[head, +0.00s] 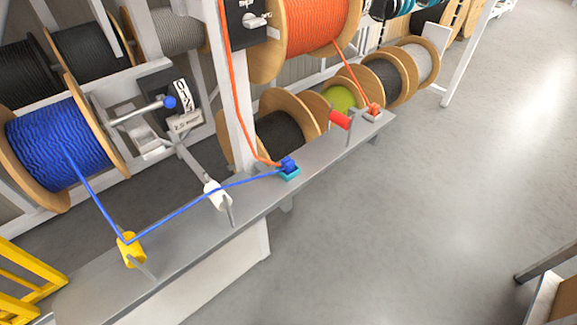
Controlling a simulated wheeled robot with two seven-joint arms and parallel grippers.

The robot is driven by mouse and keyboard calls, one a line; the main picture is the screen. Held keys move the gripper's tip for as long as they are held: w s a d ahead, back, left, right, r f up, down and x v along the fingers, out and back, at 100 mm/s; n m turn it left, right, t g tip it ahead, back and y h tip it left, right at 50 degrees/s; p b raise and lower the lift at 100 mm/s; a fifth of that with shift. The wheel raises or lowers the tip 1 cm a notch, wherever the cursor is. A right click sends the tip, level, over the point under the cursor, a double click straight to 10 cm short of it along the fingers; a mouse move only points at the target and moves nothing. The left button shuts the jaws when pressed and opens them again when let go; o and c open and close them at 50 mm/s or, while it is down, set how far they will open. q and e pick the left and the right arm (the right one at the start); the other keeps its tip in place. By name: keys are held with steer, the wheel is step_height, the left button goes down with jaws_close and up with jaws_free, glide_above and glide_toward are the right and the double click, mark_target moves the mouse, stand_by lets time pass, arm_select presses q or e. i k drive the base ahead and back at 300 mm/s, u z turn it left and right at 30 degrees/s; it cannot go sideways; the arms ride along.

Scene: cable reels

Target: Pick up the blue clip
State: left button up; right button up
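The blue clip (288,163) sits in a small teal holder (291,175) on the grey bench ledge, near the middle of the head view. A blue cable (178,213) runs from it to the left, past a white fitting, bends at a yellow guide, and goes up to the blue reel (58,143). An orange cable (232,95) comes down from above and ends close to the clip. Neither of my grippers is in the view.
The yellow guide (129,250), white fitting (216,194) and red-handled part (340,120) stand up from the ledge (190,245). An orange clip (374,109) is at its far end. A lever with a blue knob (169,102) juts out beside the blue reel.

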mark_target(290, 164)
steer(key=z, duration=1.6)
steer(key=i, duration=4.4)
steer(key=u, duration=4.2)
steer(key=i, duration=0.45)
steer(key=z, duration=0.05)
